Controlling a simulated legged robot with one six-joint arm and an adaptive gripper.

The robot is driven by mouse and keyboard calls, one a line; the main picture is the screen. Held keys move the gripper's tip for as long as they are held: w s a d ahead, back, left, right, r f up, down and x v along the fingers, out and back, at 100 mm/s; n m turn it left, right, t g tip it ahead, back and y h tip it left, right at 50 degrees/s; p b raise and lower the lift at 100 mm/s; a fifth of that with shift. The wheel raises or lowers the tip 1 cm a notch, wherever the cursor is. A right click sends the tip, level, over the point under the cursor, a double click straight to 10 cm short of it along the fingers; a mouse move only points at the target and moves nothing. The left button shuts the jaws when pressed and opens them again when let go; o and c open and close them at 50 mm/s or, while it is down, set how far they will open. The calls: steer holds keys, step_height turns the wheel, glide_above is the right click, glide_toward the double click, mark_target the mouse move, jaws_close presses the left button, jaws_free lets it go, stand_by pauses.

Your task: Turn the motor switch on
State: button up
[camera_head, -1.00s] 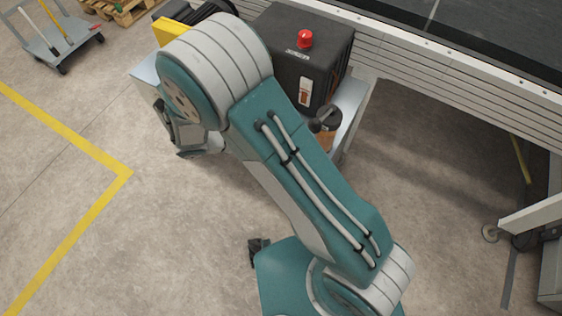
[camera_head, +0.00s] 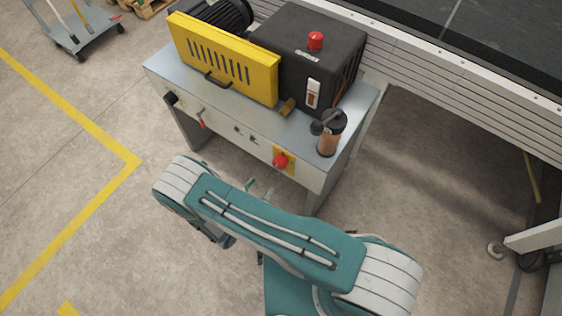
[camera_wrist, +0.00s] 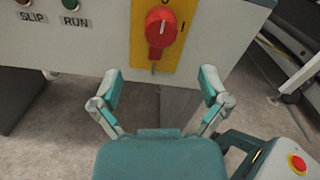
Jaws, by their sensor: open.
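The motor switch is a red rotary knob (camera_head: 281,160) on a yellow plate on the front panel of a grey machine cabinet. In the wrist view the knob (camera_wrist: 161,27) is at the top centre, its grip roughly upright. An "I" mark is to its right, and a partly cut-off mark is above it. My gripper (camera_wrist: 160,82) is open and empty, its two fingers spread below the knob on either side and apart from it. In the head view my gripper (camera_head: 258,190) is low in front of the panel, partly hidden by my arm.
SLIP (camera_wrist: 25,3) and RUN (camera_wrist: 70,4) indicators are left of the switch. On the cabinet top (camera_head: 215,113) stand a yellow guard (camera_head: 222,62), a black box (camera_head: 305,55) with a red button, and an orange-brown canister (camera_head: 330,135). Floor in front is clear.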

mark_target(276, 166)
steer(key=x, duration=1)
steer(key=shift+w+d, duration=0.1)
steer(key=c, duration=1.1)
